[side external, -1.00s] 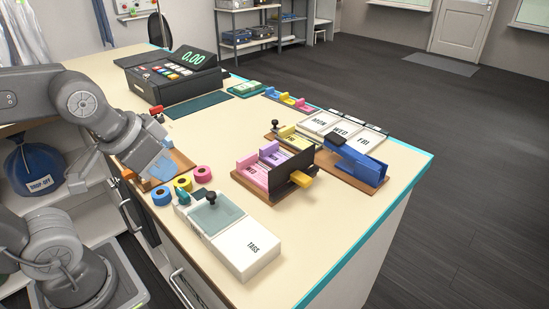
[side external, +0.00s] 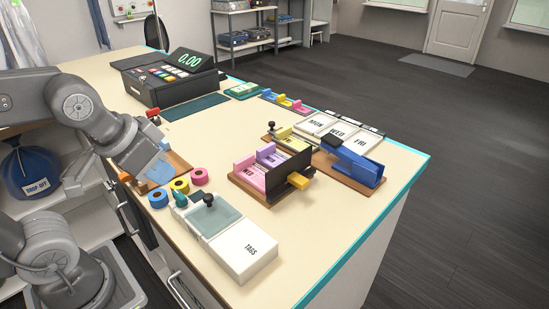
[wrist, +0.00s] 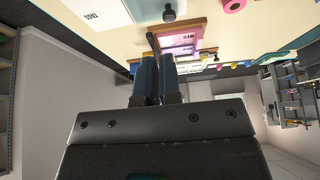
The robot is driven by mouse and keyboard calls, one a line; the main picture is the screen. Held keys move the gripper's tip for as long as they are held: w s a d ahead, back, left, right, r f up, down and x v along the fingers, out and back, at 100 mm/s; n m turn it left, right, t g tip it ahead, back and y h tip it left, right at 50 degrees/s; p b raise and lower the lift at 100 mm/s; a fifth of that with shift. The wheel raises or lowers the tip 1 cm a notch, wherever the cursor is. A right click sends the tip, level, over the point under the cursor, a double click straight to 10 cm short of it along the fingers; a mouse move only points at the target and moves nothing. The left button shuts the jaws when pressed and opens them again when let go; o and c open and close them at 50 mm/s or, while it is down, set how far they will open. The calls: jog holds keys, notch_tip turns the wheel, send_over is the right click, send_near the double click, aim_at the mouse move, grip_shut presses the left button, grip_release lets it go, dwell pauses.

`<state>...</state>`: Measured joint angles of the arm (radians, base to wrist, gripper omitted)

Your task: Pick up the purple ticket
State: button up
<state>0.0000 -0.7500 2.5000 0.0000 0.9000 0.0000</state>
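A ticket holder with a wooden base (side external: 243,187) stands mid-counter, with pink and purple slots, a black plate and a yellow knob. A purple ticket (side external: 283,160) appears to lie in its purple slot, behind the pink one. The wrist view, which looks upside down, shows a pink-purple lettered piece (wrist: 180,40) beyond my fingers; I cannot tell if it is the ticket. My gripper (wrist: 156,62) has two dark blue fingers close together. The gap is too dark to tell if they are shut or hold anything. In the side view my gripper's tips are unclear.
Tape rolls (side external: 180,186) and a white tags box (side external: 240,250) with a black-knobbed stamp stand in front of the holder. A blue stapler-like press (side external: 355,165) is at its right. A black cash register (side external: 170,78) stands behind. Bare counter lies to the right of the tags box.

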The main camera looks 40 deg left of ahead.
jog(key=o, duration=1.3)
jog(key=shift+o, duration=0.2)
jog(key=shift+r, duration=0.1)
jog(key=w+a+r+n+g, duration=0.1)
jog(key=w+r+n, duration=0.35)
jog(key=w, duration=0.35)
jog(key=n+g, duration=0.5)
jog(key=n, duration=0.9)
send_over(268, 148)
jog(key=shift+m, duration=0.25)
jog(key=f, duration=1.3)
jog(key=shift+w+a+f, duration=0.1)
jog(key=shift+w+a, duration=0.1)
jog(key=shift+a, duration=0.15)
jog(key=shift+s+d+f, duration=0.1)
jog(key=shift+d+f, duration=0.05)
jog(key=shift+f, duration=1.35)
jog(key=shift+s+d+f, duration=0.1)
jog(key=shift+d+f, duration=0.05)
jog(key=shift+f, duration=1.3)
